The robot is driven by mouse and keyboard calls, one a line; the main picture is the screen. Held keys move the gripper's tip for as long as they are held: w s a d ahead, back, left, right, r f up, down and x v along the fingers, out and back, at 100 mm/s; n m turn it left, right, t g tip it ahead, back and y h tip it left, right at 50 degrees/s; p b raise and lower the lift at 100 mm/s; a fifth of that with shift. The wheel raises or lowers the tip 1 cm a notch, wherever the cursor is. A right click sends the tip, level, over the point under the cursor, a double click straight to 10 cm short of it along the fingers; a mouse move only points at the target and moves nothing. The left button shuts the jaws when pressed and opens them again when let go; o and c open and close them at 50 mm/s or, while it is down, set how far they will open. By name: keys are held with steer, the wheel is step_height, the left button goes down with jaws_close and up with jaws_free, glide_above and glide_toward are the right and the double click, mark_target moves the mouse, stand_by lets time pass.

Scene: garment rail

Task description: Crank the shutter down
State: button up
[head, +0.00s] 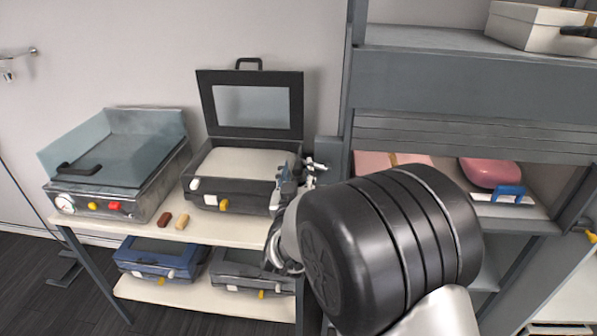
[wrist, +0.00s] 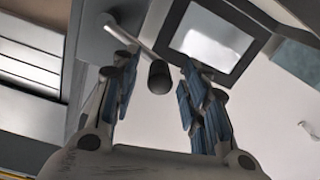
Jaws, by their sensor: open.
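The grey slatted shutter (head: 450,130) hangs partly down over a shelf bay on the right, with the bay open below it. Its slats also show at the left of the wrist view (wrist: 32,55). The crank has a dark round knob (wrist: 158,77) on a thin pale arm (wrist: 128,37), by a grey housing beside the bay. My gripper (wrist: 158,72) is open, its blue-padded fingers on either side of the knob, with gaps visible. In the head view my gripper (head: 298,168) is beside the bay's left post, and my arm hides much of the crank area.
A case with a raised windowed lid (head: 250,105) stands on the bench left of my gripper. A glass-lidded machine (head: 115,160) is further left. In the bay are pink items (head: 490,172) and a blue-handled brush (head: 505,195). A white box (head: 540,27) sits above.

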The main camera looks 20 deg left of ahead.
steer(key=shift+w+a, duration=0.15)
steer(key=shift+w, duration=0.5)
steer(key=shift+c, duration=0.5)
jaws_close()
